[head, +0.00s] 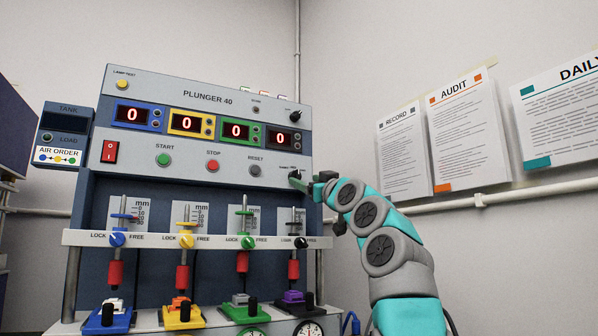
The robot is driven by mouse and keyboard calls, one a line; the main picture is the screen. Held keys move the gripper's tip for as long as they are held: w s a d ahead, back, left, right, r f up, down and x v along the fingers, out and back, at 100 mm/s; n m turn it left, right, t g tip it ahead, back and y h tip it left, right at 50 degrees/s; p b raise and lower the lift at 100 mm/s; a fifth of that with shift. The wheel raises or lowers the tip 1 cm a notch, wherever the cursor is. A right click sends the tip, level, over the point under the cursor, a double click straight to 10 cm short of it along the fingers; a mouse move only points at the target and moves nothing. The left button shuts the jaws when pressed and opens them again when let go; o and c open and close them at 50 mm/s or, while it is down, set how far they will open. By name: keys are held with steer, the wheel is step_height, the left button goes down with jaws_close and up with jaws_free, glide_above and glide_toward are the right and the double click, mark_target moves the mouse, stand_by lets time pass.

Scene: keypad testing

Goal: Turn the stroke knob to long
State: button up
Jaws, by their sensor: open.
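The tester, labelled PLUNGER 40 (207,96), stands in front of me. A small black knob (295,174) sits at the right end of its lower panel, under tiny labels too small to read surely; I cannot tell which way it points. My gripper (303,183) is at this knob, coming from the lower right. Its fingers are open and seen almost edge-on, partly hiding the knob. I cannot tell whether they touch it or stand around it. Another black knob (296,116) sits higher up at the panel's right edge; its label is also too small to read.
A red rocker switch (110,152), START (164,160), STOP (213,166) and RESET (255,170) buttons lie left of my gripper. A white rail (210,242) with LOCK/FREE knobs runs below it. Posters (466,133) hang on the right wall.

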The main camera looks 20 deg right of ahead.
mark_target(298, 177)
steer(key=p+x, duration=0.1)
steer(key=x, duration=0.1)
steer(key=p+x, duration=0.1)
steer(key=p, duration=0.1)
steer(key=shift+w+r, duration=0.25)
steer(key=shift+r, duration=0.2)
steer(key=shift+w+a+f+p, duration=0.1)
steer(key=shift+w+p, duration=0.2)
steer(key=shift+w, duration=0.25)
jaws_close()
